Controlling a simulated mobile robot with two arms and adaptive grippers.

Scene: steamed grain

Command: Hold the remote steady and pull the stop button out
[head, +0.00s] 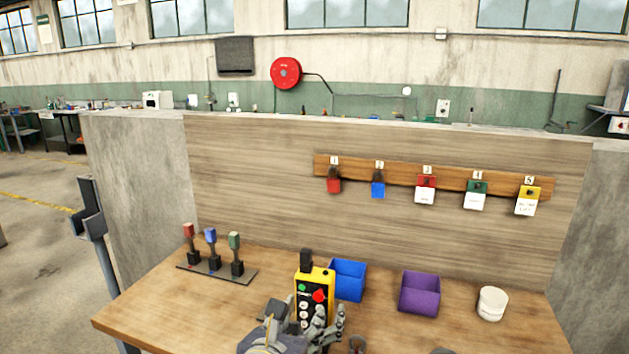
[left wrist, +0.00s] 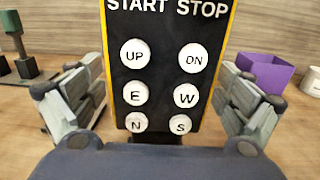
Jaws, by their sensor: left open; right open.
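The yellow and black remote (head: 315,277) stands upright on the workbench near its front. Its red stop button (head: 320,296) shows on the upper right of its face. My left gripper (head: 306,320) is just in front of the remote and hides its lower part. In the left wrist view the remote (left wrist: 163,80) stands between the spread fingers of my left gripper (left wrist: 163,98), with a gap on each side. The START and STOP labels show at the top there; the stop button is out of that frame. My right gripper is not recognisable in either view.
A blue bin (head: 348,281) stands right behind the remote, with a purple bin (head: 419,293) and a white cup (head: 492,304) to the right. A rack with three coloured handles (head: 216,268) is at left. Padlocks and tags hang on a wooden rail (head: 400,172).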

